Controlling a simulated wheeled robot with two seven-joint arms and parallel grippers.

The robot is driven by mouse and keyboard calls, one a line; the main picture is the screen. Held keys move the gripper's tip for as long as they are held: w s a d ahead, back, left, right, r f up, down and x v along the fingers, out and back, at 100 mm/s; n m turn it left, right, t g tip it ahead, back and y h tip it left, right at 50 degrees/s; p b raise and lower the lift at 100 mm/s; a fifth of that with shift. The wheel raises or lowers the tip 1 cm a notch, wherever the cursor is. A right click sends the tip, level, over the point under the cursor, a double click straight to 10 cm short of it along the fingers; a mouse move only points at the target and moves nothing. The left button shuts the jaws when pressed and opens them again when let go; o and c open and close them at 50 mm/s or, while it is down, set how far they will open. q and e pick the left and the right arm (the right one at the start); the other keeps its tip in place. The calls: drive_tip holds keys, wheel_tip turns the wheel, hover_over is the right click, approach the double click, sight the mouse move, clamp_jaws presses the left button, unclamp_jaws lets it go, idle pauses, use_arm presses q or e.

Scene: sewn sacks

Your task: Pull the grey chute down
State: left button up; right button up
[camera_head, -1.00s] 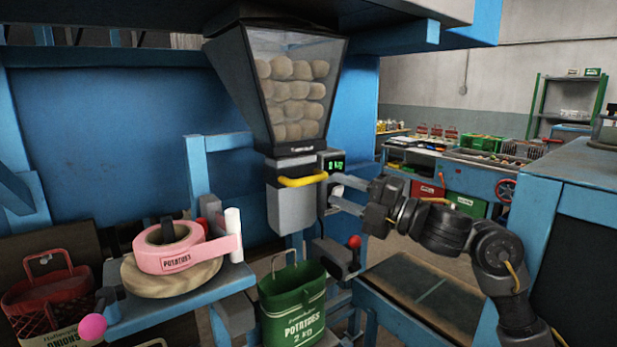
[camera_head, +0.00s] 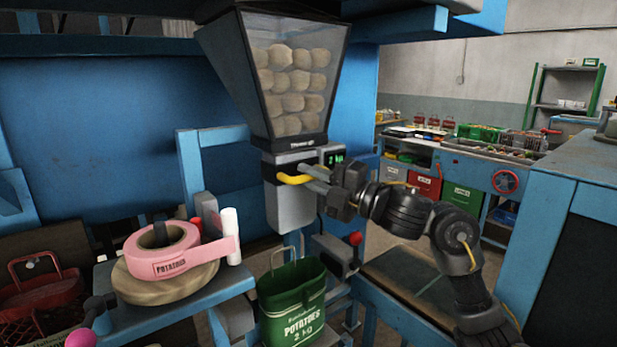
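The grey chute (camera_head: 292,208) hangs under the potato hopper (camera_head: 290,85), its yellow bar handle (camera_head: 291,178) across the front near the top. My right gripper (camera_head: 308,175) comes in from the right at the right half of this handle. Its two fingers are apart, one higher and one lower, with the handle's right end between or just behind them; contact is unclear. The fingers and wrist hide that end of the handle.
A red-knobbed lever (camera_head: 354,239) stands just right of and below the chute. A pink tape roll (camera_head: 164,250) sits on a blue shelf at left, near a blue post (camera_head: 189,170). A display box (camera_head: 335,157) is close above my gripper.

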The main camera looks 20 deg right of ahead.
clamp_jaws()
wheel_tip(320, 180, down, 17)
drive_tip(key=b, duration=1.2)
drive_tip(key=shift+a, duration=0.15)
drive_tip(key=shift+o, duration=1.8)
unclamp_jaws()
drive_tip(key=shift+r, duration=0.1)
drive_tip(key=shift+o, duration=1)
drive_tip(key=shift+r, duration=0.1)
